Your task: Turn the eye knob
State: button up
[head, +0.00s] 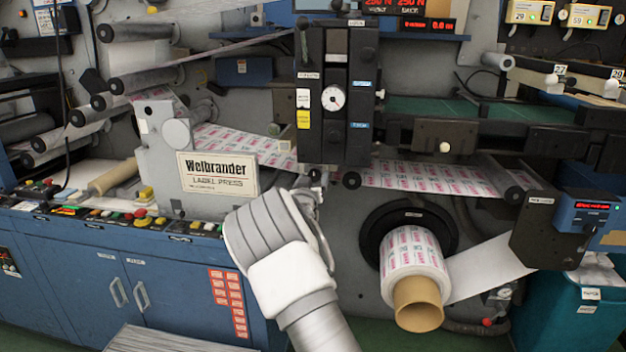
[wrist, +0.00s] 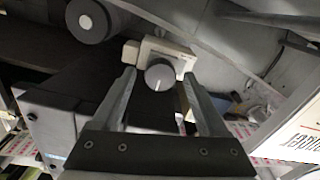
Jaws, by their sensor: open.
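The eye knob (wrist: 160,74) is a round grey knob with a white pointer line, on a small cream box (wrist: 172,53) in the wrist view. My gripper (wrist: 157,82) is open. Its two fingertips appear on either side of the knob, with a gap on each side. I cannot tell whether they reach down around the knob or stop just short of it. In the head view my gripper (head: 314,180) is below the black dial unit, mostly hidden behind my white wrist, and I cannot make out the knob there.
The black unit with a dial (head: 335,125) stands close above my gripper. The Welbrander sign panel (head: 217,174) is to the left. The printed web (head: 425,178) and the label roll (head: 410,253) are to the right. A grey roller (wrist: 88,20) is near the knob.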

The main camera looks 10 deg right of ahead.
grip_shut()
dwell(0.4)
jog(key=shift+f+b, duration=0.1)
jog(key=shift+b, duration=0.3)
jog(key=shift+f+m+b, duration=0.1)
jog(key=shift+m+b, duration=1)
jog(key=shift+b, duration=0.05)
jog(key=m+b, duration=0.4)
jog(key=shift+d+b, duration=0.1)
jog(key=shift+b, duration=0.2)
jog(key=m+b, duration=0.3)
jog(key=m, duration=0.1)
jog(key=shift+m+b, duration=1.55)
jog(key=shift+m, duration=0.45)
